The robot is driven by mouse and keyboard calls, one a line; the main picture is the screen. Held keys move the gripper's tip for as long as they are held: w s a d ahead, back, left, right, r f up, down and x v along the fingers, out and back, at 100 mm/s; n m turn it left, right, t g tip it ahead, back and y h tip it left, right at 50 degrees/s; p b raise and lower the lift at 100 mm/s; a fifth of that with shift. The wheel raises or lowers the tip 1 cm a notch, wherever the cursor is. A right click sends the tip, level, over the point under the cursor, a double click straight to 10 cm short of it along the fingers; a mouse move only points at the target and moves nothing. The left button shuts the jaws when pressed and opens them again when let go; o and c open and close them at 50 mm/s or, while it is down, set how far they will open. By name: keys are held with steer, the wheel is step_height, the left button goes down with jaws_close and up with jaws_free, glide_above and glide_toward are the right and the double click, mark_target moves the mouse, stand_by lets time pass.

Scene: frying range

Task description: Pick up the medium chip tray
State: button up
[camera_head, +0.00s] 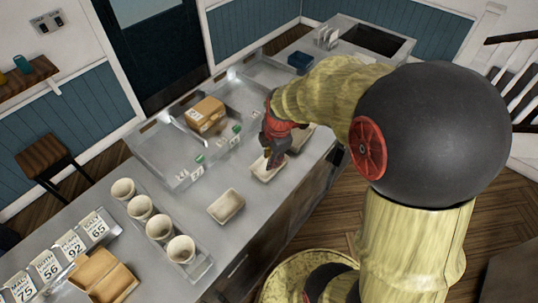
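A pale, shallow rectangular chip tray (226,206) lies on the metal counter, clear of my arm. A second pale tray (261,174) lies further along the counter, directly under my gripper (271,163), which partly covers it. Part of a third pale tray (303,133) shows further back, mostly hidden by my arm. I cannot tell from their looks which one is the medium tray. My gripper points down at the second tray, at or just above it. Its fingers are dark and small here, so whether they are open or touching the tray is unclear.
A metal counter (205,228) runs diagonally, with a row of pale cups (160,227) and number signs (72,246) at the near left. A cardboard box (206,114) sits behind a raised edge with small cards. A dark blue container (300,61) stands further back.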

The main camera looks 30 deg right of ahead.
mark_target(276, 171)
steer(key=d+f+n+p, duration=0.1)
steer(key=f, duration=0.1)
steer(key=d+f+n+p, duration=0.1)
steer(key=f+n, duration=0.1)
steer(key=d+f+n+p, duration=0.1)
steer(key=f, duration=0.1)
steer(key=shift+w+d+f+n+g, duration=0.1)
steer(key=shift+w+d+n+g, duration=0.2)
steer(key=shift+w+g, duration=0.1)
steer(key=f, duration=0.5)
steer(key=shift+w+a+f, duration=0.15)
steer(key=shift+w+f, duration=0.15)
steer(key=shift+c, duration=0.5)
steer(key=c, duration=0.4)
jaws_close()
